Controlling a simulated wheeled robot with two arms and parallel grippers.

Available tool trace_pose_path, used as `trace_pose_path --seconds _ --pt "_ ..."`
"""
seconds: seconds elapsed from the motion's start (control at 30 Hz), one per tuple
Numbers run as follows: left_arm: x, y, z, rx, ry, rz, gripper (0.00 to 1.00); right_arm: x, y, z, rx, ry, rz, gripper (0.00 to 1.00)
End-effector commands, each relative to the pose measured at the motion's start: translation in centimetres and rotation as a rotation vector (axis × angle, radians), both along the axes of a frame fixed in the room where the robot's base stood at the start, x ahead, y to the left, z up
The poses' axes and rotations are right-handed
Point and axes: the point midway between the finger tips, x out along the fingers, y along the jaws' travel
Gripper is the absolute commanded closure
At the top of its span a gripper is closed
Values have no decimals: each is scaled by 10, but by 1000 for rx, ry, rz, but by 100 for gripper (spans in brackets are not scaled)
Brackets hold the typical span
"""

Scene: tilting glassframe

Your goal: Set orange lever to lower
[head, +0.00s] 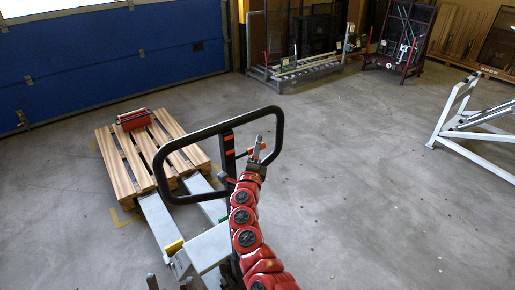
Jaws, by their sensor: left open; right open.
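A pallet jack's black loop handle (205,131) stands in the middle of the head view. Small orange parts (229,153) show on its dark central post; which of them is the orange lever I cannot tell for sure. My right gripper (264,146), on the red arm, is open at the right side of the loop, close to the handle bar. Whether it touches the bar is unclear. My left gripper (170,283) is open at the bottom edge, low and left of the handle. Only its fingers show, and it is apart from the handle.
The jack's grey forks (160,222) reach into a wooden pallet (120,170) carrying a red box (133,119). A white metal frame (450,115) stands at right, racks (310,70) at the back. The floor right of the handle is clear.

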Motion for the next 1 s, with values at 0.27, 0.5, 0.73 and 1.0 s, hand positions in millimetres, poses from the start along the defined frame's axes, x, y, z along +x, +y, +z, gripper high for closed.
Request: trace_pose_path --seconds 0.27,0.5,0.73,1.0 --pt "0 0 0 0 0 0 25 0 0 0 0 -1 0 66" --pt "0 0 0 0 0 0 25 0 0 0 0 -1 0 100" --pt "0 0 0 0 0 0 25 0 0 1 0 -1 0 100" --pt "0 0 0 0 0 0 25 0 0 1 0 -1 0 100"
